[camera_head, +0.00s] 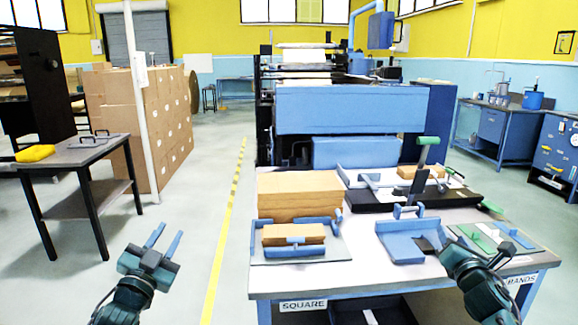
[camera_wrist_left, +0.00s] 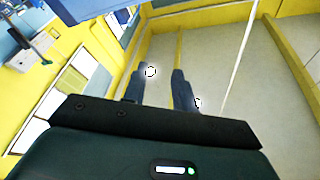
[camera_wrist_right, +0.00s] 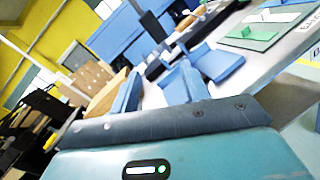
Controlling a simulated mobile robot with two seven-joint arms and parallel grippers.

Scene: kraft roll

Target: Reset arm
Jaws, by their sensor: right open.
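My left gripper (camera_head: 165,238) hangs over the open floor left of the yellow line, with its two fingers apart and nothing between them. The left wrist view (camera_wrist_left: 158,88) also shows the fingers apart and empty. My right gripper (camera_head: 442,240) is over the right front part of the work table (camera_head: 375,275), close to a blue tray (camera_head: 402,243). It is open, with no object seen in it. Its fingertips partly overlap the tray in the head view, so I cannot tell whether they touch it.
A kraft stack (camera_head: 300,193) and a blue fixture holding a brown block (camera_head: 293,234) are on the table's left side. A black platform (camera_head: 405,186) with a green-handled tool stands behind. Green and grey plates (camera_head: 473,237) lie at right. Floor (camera_head: 195,235) around my left gripper is clear.

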